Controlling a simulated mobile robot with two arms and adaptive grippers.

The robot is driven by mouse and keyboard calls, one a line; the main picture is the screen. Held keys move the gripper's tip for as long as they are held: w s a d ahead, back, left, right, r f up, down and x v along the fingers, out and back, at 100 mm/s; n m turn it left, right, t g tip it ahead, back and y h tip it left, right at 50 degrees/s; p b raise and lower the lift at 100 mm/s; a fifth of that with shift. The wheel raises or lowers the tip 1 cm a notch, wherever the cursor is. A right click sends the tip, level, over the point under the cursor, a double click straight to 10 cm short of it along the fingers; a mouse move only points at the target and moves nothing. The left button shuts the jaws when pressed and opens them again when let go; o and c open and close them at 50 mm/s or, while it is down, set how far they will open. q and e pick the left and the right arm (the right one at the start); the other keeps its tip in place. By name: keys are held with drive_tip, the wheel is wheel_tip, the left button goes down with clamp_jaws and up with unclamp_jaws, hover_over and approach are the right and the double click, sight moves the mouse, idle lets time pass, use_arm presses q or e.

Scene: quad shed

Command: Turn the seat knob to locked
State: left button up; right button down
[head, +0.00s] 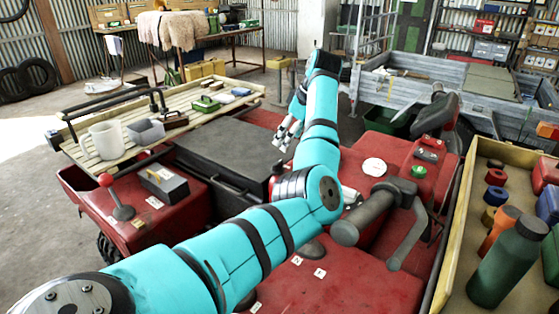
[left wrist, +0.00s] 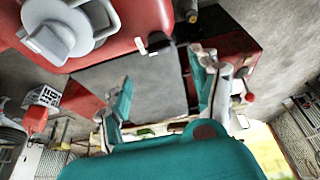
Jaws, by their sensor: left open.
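The black quad seat (head: 225,145) lies flat in the middle of the red quad in the head view. It also shows as a dark grey panel in the left wrist view (left wrist: 135,85). My left gripper (head: 288,133) is open and hangs over the seat's right side. In the left wrist view its two fingers (left wrist: 166,108) are spread with nothing between them. A small dark and brass round part (left wrist: 192,15) shows beyond the seat's edge there. I cannot tell whether it is the seat knob. My right gripper is out of view.
A slatted rack (head: 222,112) with a mug and tools sits left of the seat. A red-ball lever (head: 118,200) stands at the left. The handlebar grip (head: 347,232) is beside my arm. A tray (head: 440,250) with bottles stands at the right.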

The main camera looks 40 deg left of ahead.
sight(278, 163)
use_arm(q)
drive_tip(key=p+x, duration=0.1)
drive_tip(key=x, duration=0.9)
drive_tip(key=shift+a+f, duration=0.2)
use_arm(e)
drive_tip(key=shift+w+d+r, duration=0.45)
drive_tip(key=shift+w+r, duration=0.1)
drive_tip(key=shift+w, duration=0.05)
